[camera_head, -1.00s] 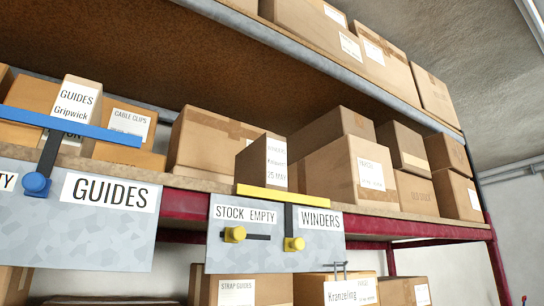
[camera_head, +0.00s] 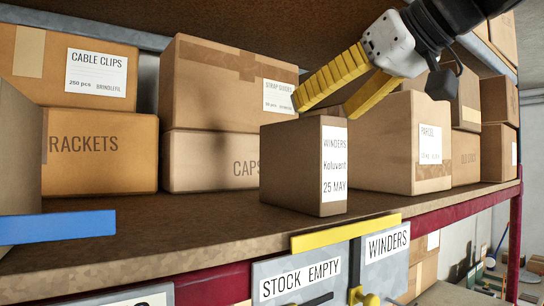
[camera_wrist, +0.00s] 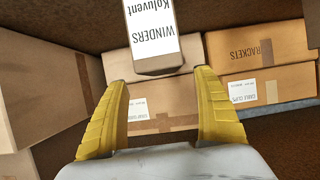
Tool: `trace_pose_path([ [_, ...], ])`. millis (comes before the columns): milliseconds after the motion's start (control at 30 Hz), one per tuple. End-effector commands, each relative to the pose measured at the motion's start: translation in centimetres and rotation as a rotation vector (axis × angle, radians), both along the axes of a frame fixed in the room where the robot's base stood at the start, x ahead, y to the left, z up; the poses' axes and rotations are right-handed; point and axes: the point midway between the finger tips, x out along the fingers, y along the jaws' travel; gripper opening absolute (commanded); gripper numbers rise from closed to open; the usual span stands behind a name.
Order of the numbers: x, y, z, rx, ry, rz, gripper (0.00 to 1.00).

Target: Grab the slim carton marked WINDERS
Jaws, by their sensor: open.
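The slim carton marked WINDERS (camera_head: 291,167) stands upright near the front edge of the shelf in the head view, its white label reading WINDERS, Koluvent, 25 MAY. In the wrist view the carton (camera_wrist: 150,66) appears at the top centre with its label upside down, beyond the fingertips and between their lines. Whether a fingertip touches the carton cannot be told.
The PARCEL box (camera_head: 398,145) stands right of the carton. The CAPS box (camera_head: 205,160) and BRACKETS box (camera_head: 100,150) stand behind and left. A yellow bar (camera_head: 345,233) and blue bar (camera_head: 60,226) run along the front edge. Bare shelf (camera_head: 190,220) lies left of the carton.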

Motion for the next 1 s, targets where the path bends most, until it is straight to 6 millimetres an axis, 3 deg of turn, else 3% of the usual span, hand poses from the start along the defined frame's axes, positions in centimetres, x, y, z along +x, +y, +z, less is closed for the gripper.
trace_pose_path([
  [700,7.3,5.4,-3.0,-0.001,-0.001,0.003,0.79],
  [1000,8.0,5.8,-3.6,0.000,0.000,-0.001,0.79],
])
